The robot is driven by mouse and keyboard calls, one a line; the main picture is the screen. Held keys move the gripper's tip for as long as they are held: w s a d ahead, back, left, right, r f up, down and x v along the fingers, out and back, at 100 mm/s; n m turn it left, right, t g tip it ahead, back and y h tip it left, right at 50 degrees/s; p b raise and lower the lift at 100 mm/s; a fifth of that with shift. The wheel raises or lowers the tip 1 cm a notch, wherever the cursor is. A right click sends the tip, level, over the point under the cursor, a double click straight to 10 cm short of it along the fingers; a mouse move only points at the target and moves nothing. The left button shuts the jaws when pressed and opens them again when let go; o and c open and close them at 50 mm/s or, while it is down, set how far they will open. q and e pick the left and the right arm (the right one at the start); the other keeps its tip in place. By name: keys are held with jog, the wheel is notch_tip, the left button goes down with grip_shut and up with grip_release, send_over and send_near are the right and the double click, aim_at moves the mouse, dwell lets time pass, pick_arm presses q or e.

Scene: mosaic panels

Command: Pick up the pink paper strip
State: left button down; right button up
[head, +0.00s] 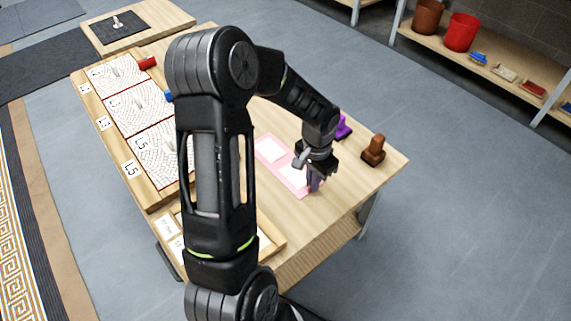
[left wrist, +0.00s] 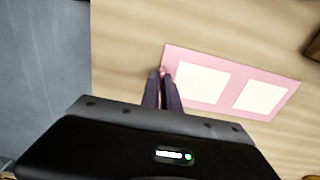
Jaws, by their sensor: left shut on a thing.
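The pink paper strip (head: 299,191) lies on the wooden table, with two white rectangles on it. In the left wrist view the strip (left wrist: 223,103) runs to the right of the fingers. My left gripper (head: 314,187) points down at the strip's near end. In the left wrist view my left gripper (left wrist: 161,76) has its fingers close together on the strip's short left edge, shut on it. The strip still looks flat on or close to the table. My left arm hides part of the table in the head view. My right gripper is in neither view.
A brown stamp-like block (head: 373,150) and a purple thing (head: 343,128) stand close beyond my gripper. Mosaic panels (head: 140,108) lie at the table's left. A red piece (head: 147,63) lies beside them. A shelf with a red pot (head: 461,32) stands far right.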

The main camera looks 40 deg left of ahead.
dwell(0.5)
